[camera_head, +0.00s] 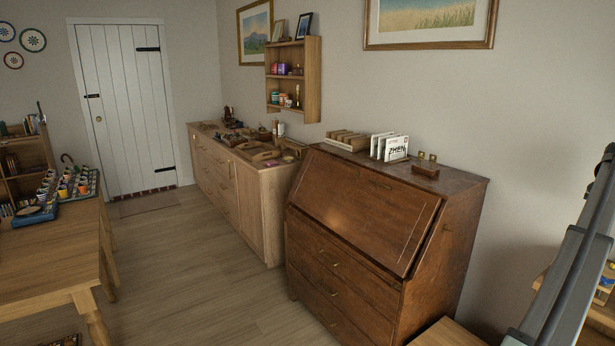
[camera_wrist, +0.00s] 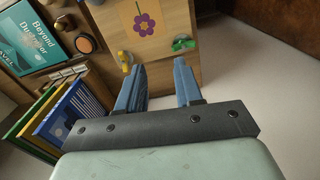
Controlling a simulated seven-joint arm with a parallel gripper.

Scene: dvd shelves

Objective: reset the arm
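My gripper (camera_wrist: 160,88) shows in the wrist view with two blue fingers held apart and nothing between them. It is open and points toward a wooden cabinet (camera_wrist: 185,75) with a purple flower picture on its front. A yellow item and a green item show near the fingertips, on or by the cabinet; whether the fingers touch them I cannot tell. In the head view a grey link of my arm stands at the right edge, and my gripper is out of sight.
A dark wooden bureau (camera_head: 350,235) carries white cases (camera_head: 396,148). A long sideboard (camera_head: 230,188) stands behind it. A wooden table (camera_head: 50,260) is at left, with open floor (camera_head: 195,270) between. In the wrist view, upright books (camera_wrist: 62,118) and a teal book (camera_wrist: 35,38) sit left of my gripper.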

